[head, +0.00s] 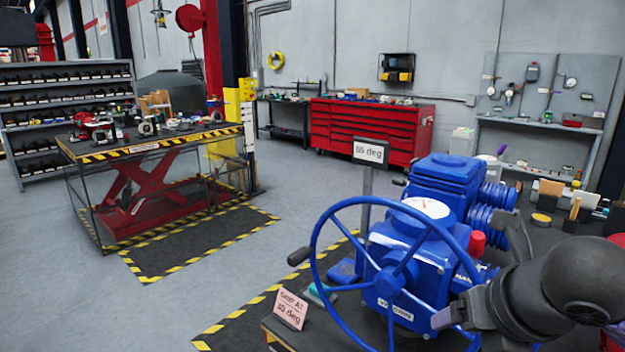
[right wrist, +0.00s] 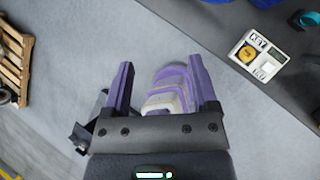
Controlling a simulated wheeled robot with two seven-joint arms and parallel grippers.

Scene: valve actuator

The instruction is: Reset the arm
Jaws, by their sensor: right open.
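My right gripper (head: 450,316) is in front of the lower right of the blue handwheel (head: 316,245) in the head view. Its fingers are partly hidden by my own wrist. In the right wrist view, the right gripper (right wrist: 160,65) has its two purple fingers wide apart. A blurred purple and white shape (right wrist: 166,95) shows between and beyond them; I cannot tell what it is. The blue valve actuator (head: 447,180) stands behind the wheel, with a white dial (head: 427,207) on top. My left gripper is not in view.
A sign reading 55 deg (head: 370,151) stands behind the wheel, and a pink card reading 30 deg (head: 291,307) stands at its left. A panel marked KEY (right wrist: 257,58) lies upper right in the wrist view. A lift table (head: 150,148) stands left; the floor between is clear.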

